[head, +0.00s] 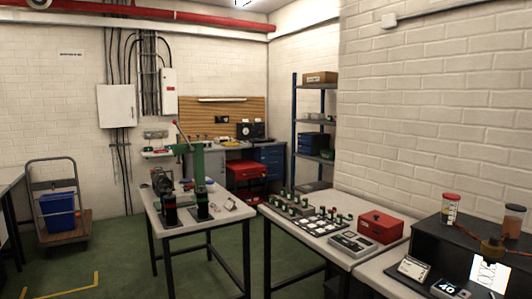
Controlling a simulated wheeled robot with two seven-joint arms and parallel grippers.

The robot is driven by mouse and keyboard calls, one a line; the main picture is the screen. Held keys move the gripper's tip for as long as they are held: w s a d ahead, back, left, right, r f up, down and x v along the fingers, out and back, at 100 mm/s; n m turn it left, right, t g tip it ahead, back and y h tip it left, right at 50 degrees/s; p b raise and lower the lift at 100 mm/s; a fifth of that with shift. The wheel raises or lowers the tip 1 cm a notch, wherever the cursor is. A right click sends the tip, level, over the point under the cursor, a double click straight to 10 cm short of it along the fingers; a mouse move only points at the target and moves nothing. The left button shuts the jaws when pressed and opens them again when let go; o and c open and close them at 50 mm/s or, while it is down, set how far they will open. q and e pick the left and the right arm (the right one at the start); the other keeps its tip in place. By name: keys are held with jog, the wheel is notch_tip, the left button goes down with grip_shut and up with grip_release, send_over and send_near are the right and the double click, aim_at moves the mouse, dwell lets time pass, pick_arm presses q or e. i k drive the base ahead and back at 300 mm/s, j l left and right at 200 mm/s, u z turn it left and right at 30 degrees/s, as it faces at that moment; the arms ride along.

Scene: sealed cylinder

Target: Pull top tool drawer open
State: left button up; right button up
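A red tool cabinet (247,172) stands low under the workbench at the back of the room. A blue drawer unit (269,157) stands under the bench's right end. Both are far off and small, and I cannot tell which one holds the top tool drawer. No drawer clearly stands out open. Neither of my grippers shows in the head view.
A table (225,218) with a green press (198,165) stands mid-room, partly before the red cabinet. A bench with a red box (380,226) is at right. A cart with a blue bin (58,213) is left. Green floor (110,255) is free at left.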

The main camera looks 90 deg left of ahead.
aim_at(268, 151)
jog(key=u, duration=4.1)
jog(key=i+u, duration=0.1)
jog(key=i, duration=1.55)
jog(key=i+u, duration=0.1)
jog(key=i, duration=1.6)
jog(key=l, duration=0.1)
